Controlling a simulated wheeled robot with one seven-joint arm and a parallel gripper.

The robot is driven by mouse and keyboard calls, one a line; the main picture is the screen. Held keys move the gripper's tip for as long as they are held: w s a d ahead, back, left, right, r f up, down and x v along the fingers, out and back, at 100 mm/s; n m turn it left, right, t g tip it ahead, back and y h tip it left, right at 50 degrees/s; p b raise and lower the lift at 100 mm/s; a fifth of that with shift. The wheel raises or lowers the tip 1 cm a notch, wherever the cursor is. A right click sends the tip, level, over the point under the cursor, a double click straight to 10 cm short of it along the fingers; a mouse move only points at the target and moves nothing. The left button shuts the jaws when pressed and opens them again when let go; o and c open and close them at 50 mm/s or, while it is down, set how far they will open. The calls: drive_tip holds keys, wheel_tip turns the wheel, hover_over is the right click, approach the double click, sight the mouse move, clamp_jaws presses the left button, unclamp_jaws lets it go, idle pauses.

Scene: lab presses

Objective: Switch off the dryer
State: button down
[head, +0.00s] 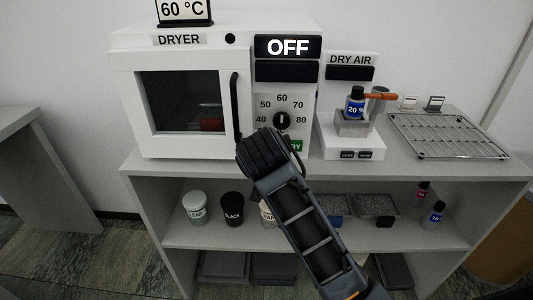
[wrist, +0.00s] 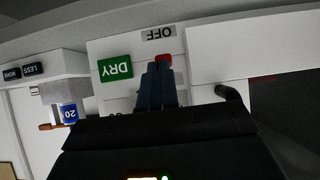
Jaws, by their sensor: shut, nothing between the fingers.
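The white dryer (head: 180,48) stands on the bench in the head view, its door closed and its upper display (head: 288,46) reading OFF. Its temperature dial (head: 282,120) sits below the display. The wrist view is upside down and shows the green DRY button (wrist: 115,69) and a grey OFF label (wrist: 158,33). A red button (wrist: 163,59) beside that label is partly covered by my gripper (wrist: 158,66). My gripper is shut and empty, its fingertips at the red button; I cannot tell whether they touch it. In the head view my arm hides the fingertips.
The black door handle (head: 235,108) is close to my wrist. To the right stand the dry air unit (head: 350,60) with a blue-labelled bottle (head: 355,103), and a wire rack (head: 447,135). Jars (head: 194,208) and trays fill the shelf below.

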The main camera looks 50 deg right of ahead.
drive_tip(key=shift+p, duration=0.35)
drive_tip(key=shift+r+p, duration=0.75)
drive_tip(key=shift+p, duration=0.05)
